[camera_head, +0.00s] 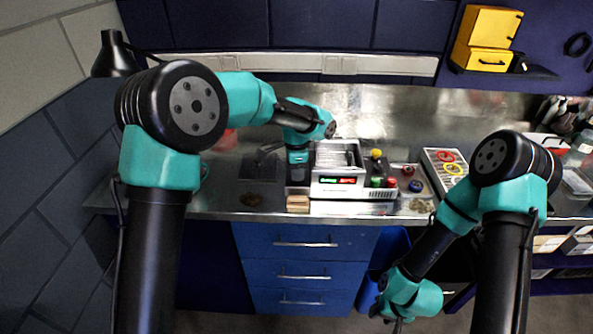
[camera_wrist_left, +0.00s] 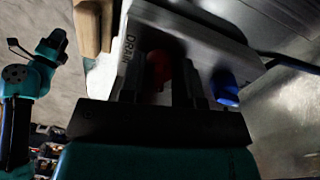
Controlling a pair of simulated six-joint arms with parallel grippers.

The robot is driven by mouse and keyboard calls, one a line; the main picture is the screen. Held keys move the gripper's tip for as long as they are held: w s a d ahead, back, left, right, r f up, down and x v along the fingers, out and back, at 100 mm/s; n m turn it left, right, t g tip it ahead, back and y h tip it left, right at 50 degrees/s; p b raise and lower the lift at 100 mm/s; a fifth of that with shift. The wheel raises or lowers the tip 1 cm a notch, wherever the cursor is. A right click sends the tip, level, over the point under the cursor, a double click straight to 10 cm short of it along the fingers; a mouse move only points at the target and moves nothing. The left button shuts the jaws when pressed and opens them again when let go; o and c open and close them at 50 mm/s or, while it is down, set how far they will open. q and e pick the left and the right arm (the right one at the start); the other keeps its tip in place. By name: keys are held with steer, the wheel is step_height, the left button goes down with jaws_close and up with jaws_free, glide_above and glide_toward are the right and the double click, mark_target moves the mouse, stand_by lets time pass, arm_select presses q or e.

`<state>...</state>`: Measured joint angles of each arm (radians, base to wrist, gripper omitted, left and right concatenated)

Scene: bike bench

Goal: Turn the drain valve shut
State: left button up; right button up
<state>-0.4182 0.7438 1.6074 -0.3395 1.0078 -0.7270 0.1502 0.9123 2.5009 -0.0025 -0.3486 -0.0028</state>
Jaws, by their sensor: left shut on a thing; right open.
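The grey-white tank unit (camera_head: 340,188) with a lit green and red display stands on the bench. Its side wall with the word DRAIN (camera_wrist_left: 131,50) fills the middle of the left wrist view. The red drain valve handle (camera_wrist_left: 159,68) sits between the fingers of my left gripper (camera_wrist_left: 160,88), which is shut on it. In the head view my left gripper (camera_head: 297,178) points down at the unit's left side, and the valve is hidden there. The handle's exact angle is too dark to tell. My right gripper (camera_head: 397,324) is open, low in front of the bench, away from the unit.
A blue part (camera_wrist_left: 225,88) is close beside the left fingers. Wooden blocks (camera_head: 298,203) lie at the bench's front edge. Red, green and yellow caps stand right of the tank, then a white tray (camera_head: 432,160) with coloured rings. The bench behind the unit is clear.

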arm_select(q)
steer(key=shift+n, duration=0.3)
steer(key=n, duration=0.9)
steer(key=shift+s+n, duration=0.1)
steer(key=shift+n, duration=2.2)
steer(key=shift+f+t, duration=0.1)
steer(key=shift+t, duration=0.2)
steer(key=o, duration=0.9)
steer(key=r, duration=1.1)
steer(key=a+r, duration=0.1)
steer(key=r, duration=0.5)
steer(key=shift+r, duration=0.25)
